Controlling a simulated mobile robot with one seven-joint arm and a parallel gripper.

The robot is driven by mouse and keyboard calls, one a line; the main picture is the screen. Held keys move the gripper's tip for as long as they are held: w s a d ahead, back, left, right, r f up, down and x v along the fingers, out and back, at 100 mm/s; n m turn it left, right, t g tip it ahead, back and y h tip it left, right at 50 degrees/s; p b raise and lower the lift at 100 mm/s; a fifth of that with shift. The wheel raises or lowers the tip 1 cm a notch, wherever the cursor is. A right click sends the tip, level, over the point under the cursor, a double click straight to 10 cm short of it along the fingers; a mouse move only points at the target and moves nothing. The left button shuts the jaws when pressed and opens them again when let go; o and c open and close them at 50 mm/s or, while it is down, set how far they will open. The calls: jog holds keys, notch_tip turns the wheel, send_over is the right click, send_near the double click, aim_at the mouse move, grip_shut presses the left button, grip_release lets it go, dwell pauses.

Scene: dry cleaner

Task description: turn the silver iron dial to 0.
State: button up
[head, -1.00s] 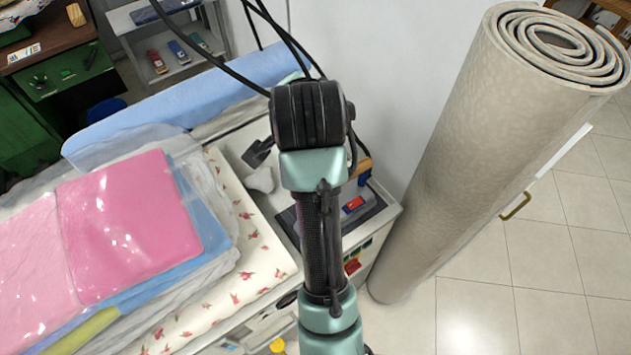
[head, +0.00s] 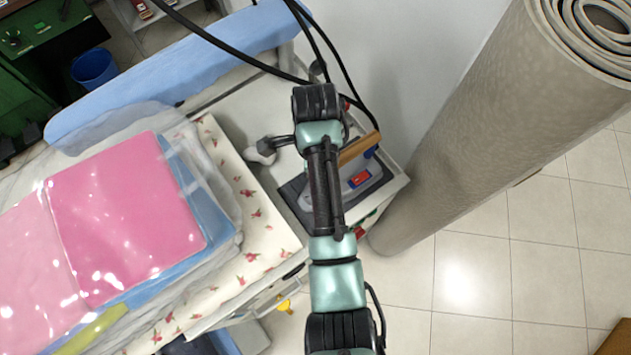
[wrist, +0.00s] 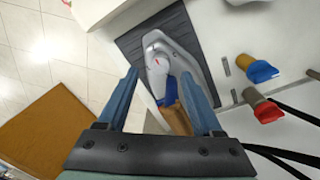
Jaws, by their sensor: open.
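The silver iron (wrist: 184,63) rests on a dark ribbed pad (wrist: 136,44) in the wrist view. Its round pale dial (wrist: 159,64) faces my camera and bears a red mark; its numbers are too small to read. My gripper (wrist: 159,74) is open, with its two blue fingers on either side of the dial in the picture and nothing between them. I cannot tell their height above it. The wooden handle (wrist: 176,121) shows nearer the gripper's base. In the head view my arm covers part of the iron (head: 372,186); my fingers are hidden there.
A blue-handled tap (wrist: 262,71) and a red-handled tap (wrist: 268,112) stand right of the iron in the wrist view. Folded pink laundry (head: 125,215) lies left on the ironing table. A rolled carpet (head: 500,125) leans on the right. Tiled floor is open beyond it.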

jog(key=shift+f, duration=2.25)
grip_shut()
